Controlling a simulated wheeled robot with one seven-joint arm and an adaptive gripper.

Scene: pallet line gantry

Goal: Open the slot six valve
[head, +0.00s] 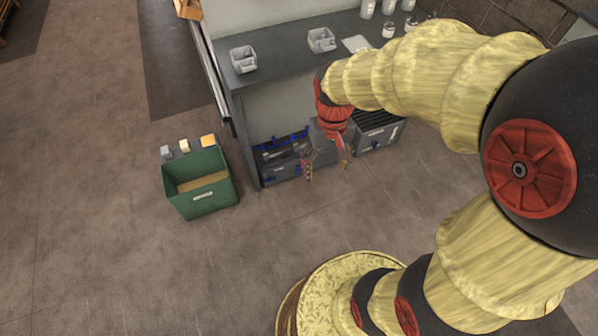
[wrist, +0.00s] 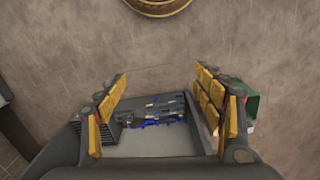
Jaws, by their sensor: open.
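A grey unit with a row of blue parts (head: 283,140) stands low under the worktable in the head view, left of my gripper. These may be the valves, but I cannot tell which one is slot six. The blue parts (wrist: 165,117) also show in the wrist view, beyond and between the fingers. My gripper (head: 327,168) hangs in front of the unit, fingers down. In the wrist view my gripper (wrist: 162,84) is wide open with nothing between its fingers. My wrist and gripper hide part of the unit's right side in the head view.
A grey worktable (head: 283,70) stands above the unit, with light trays (head: 243,59) and bottles on top. A dark slatted box (head: 376,132) stands right of my gripper. A green bin (head: 201,190) stands on the floor at left. The floor in front is clear.

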